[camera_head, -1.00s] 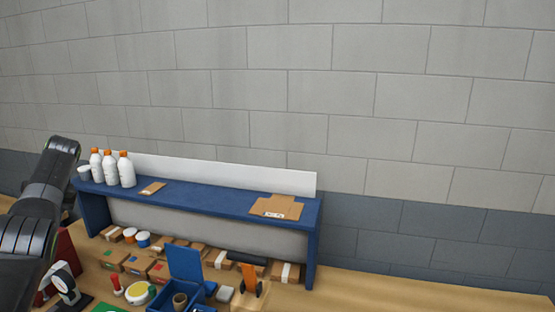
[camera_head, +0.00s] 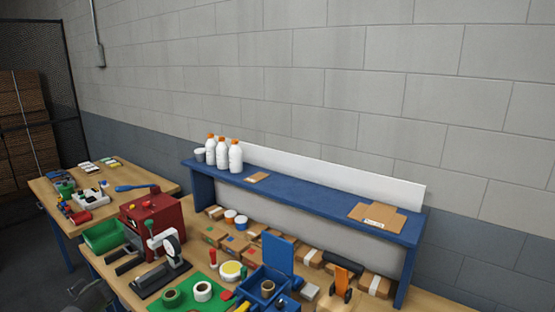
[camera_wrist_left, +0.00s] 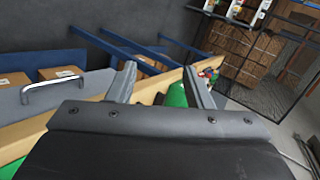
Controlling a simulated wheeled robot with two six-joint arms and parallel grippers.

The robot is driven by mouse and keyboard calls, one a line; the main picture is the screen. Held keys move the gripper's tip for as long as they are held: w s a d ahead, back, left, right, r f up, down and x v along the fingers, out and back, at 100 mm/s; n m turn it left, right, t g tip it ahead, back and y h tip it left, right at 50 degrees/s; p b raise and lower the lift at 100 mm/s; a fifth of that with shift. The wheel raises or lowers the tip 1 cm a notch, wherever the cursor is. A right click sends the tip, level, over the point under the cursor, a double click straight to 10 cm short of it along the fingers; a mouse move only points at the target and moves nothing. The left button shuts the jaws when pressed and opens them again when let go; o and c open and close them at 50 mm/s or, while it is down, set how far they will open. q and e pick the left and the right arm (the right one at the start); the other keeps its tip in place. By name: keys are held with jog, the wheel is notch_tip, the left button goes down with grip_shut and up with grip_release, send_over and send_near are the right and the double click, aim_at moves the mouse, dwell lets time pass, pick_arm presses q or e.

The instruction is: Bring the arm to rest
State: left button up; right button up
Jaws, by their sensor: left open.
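My left gripper (camera_wrist_left: 158,66) shows in the left wrist view with its two grey fingers apart and nothing between them. Beyond the fingers are a wooden table edge (camera_wrist_left: 40,132), blue beams and a green thing partly hidden by the fingers. In the head view a dark grey part, perhaps of my left arm, shows low at the left edge of the bench; the gripper cannot be made out there. My right gripper is in neither view.
The bench holds a red machine (camera_head: 152,215), a green tray (camera_head: 103,236), a green mat (camera_head: 222,296), a blue bin (camera_head: 262,283) and several cartons. A blue shelf (camera_head: 300,195) carries white bottles (camera_head: 222,155). A second table (camera_head: 150,175) stands left. Dark floor lies front left.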

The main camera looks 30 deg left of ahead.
pick_arm(q)
jog(key=s+f+m+t, duration=0.2)
jog(key=s+f+m, duration=0.1)
jog(key=s, duration=0.5)
jog(key=s+f+m+t, duration=0.1)
jog(key=s+f+m, duration=0.15)
jog(key=s, duration=0.55)
jog(key=s+d+f+n+h, duration=0.1)
jog(key=s+d+f+h, duration=0.15)
jog(key=d+f, duration=1.05)
jog(key=s+d+f+n+h, duration=0.15)
jog(key=d+f+h, duration=0.25)
jog(key=d+f, duration=0.95)
jog(key=d+f+n+h+b, duration=0.1)
jog(key=d+f+h, duration=0.15)
jog(key=d, duration=1.35)
jog(key=d+f+h, duration=0.1)
jog(key=d+f, duration=0.3)
jog(key=d, duration=1.1)
notch_tip(320, 180, down, 12)
jog(key=b, duration=1.3)
jog(key=shift+s+a+f+g, duration=0.25)
jog(key=shift+s+g, duration=0.1)
jog(key=shift+g, duration=0.05)
